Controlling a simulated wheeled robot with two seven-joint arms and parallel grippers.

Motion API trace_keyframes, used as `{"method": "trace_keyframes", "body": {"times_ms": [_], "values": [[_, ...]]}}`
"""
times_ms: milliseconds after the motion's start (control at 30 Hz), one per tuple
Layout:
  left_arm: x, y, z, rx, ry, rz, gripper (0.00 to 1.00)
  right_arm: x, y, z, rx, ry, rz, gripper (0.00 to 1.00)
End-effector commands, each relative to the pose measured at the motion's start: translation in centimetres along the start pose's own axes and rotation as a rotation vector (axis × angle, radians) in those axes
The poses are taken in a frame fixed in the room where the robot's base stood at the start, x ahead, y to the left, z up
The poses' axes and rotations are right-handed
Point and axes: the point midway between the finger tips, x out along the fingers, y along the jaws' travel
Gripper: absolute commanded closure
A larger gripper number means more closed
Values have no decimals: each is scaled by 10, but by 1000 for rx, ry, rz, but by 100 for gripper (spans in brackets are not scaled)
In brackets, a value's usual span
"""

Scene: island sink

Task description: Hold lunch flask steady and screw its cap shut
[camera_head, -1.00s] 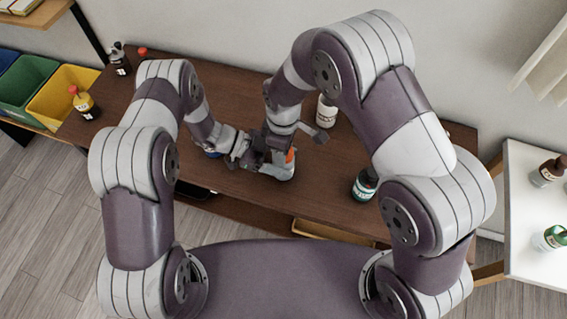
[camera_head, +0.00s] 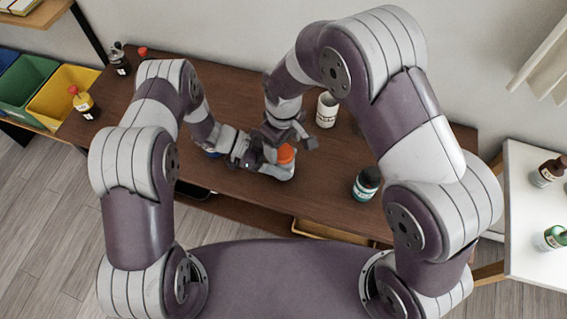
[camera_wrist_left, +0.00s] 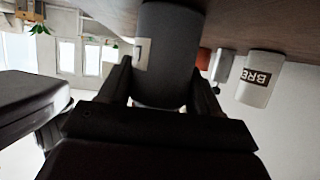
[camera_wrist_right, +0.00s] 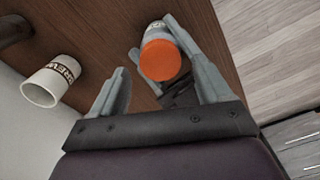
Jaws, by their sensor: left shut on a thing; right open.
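The lunch flask (camera_head: 281,173) stands on the brown table, pale, with an orange cap (camera_head: 286,153) on top. My left gripper (camera_wrist_left: 162,72) is shut on the flask's body from the side; the body looks dark grey in the left wrist view (camera_wrist_left: 168,35). My right gripper (camera_head: 290,138) is open and empty, near the cap and apart from it. In the right wrist view the cap (camera_wrist_right: 160,60) lies between the spread fingers (camera_wrist_right: 145,48), nearer the right finger. How tightly the cap sits cannot be told.
A white mug with lettering (camera_head: 327,110) stands behind the right gripper. A dark bottle with a teal label (camera_head: 366,184) stands to the right. More bottles stand at the table's far left (camera_head: 84,103) and on a white side table (camera_head: 530,210).

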Motion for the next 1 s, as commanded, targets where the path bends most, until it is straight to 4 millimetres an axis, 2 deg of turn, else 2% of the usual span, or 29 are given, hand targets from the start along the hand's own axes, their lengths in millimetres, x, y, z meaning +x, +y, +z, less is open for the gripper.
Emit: {"method": "trace_keyframes", "body": {"times_ms": [100,200,433,467,533,733,1000], "values": [[0,0,0,0,0,0,100,-15,0,0,0,1,0,22],[0,0,0,0,0,0,100,-22,0,0,0,0,0,22],[0,0,0,0,0,0,100,-23,0,0,0,-1,0,22],[0,0,0,0,0,0,100,-23,0,0,0,-1,0,27],[0,0,0,0,0,0,100,-26,0,0,-2,0,0,27],[0,0,0,0,0,0,100,-56,0,0,-28,2,1,27],[0,0,0,0,0,0,100,-57,0,0,-31,-1,0,27]]}}
